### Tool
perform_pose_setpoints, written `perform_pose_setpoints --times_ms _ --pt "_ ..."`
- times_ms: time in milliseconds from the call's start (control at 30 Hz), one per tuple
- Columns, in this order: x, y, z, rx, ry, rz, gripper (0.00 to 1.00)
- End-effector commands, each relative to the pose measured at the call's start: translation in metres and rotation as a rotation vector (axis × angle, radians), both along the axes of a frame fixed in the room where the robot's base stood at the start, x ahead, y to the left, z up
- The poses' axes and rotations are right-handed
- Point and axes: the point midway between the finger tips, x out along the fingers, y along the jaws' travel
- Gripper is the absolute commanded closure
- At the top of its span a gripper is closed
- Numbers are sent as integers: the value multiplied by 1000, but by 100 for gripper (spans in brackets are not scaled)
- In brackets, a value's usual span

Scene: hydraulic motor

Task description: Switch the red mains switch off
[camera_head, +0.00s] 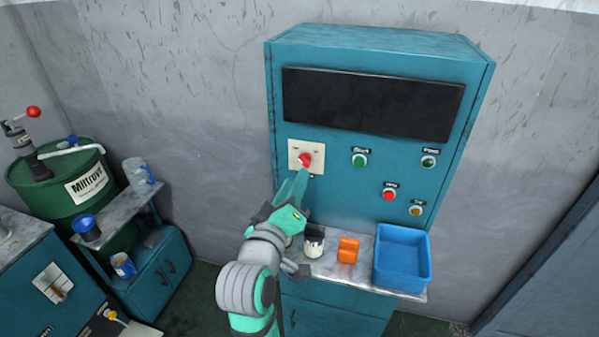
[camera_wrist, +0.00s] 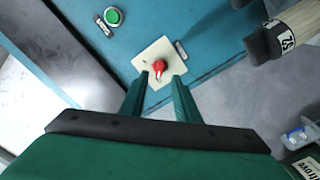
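The red mains switch (camera_head: 304,160) is a red rotary knob on a cream square plate (camera_head: 293,148), at the left of the teal control cabinet's front. In the wrist view the red knob (camera_wrist: 158,66) shows between and just beyond my fingertips, on its cream plate (camera_wrist: 151,52). My gripper (camera_head: 297,178) reaches up to the switch from below in the head view. In the wrist view my gripper (camera_wrist: 156,84) has its two green fingers apart, one on each side of the knob. I cannot tell whether the fingers touch it.
The cabinet (camera_head: 330,190) also carries a green start button (camera_head: 359,160), another green button (camera_head: 428,162), a red button (camera_head: 389,195) and an orange one (camera_head: 415,210). Below, a shelf holds a dark-and-white pot (camera_head: 314,245), an orange object (camera_head: 348,250) and a blue bin (camera_head: 403,285).

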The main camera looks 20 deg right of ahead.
Motion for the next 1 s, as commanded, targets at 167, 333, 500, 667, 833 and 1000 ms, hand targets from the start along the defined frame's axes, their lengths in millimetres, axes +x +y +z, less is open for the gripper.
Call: perform_pose_setpoints --times_ms 167,333,500,667,833,1000 --pt "-22 15 0 0 0 1 71" --pt "-31 21 0 1 -1 0 71" --pt "-33 22 0 1 -1 0 71" --pt "-32 22 0 1 -1 0 71" --pt "-32 22 -1 1 -1 0 71" --pt "-32 28 -21 5 9 28 71"
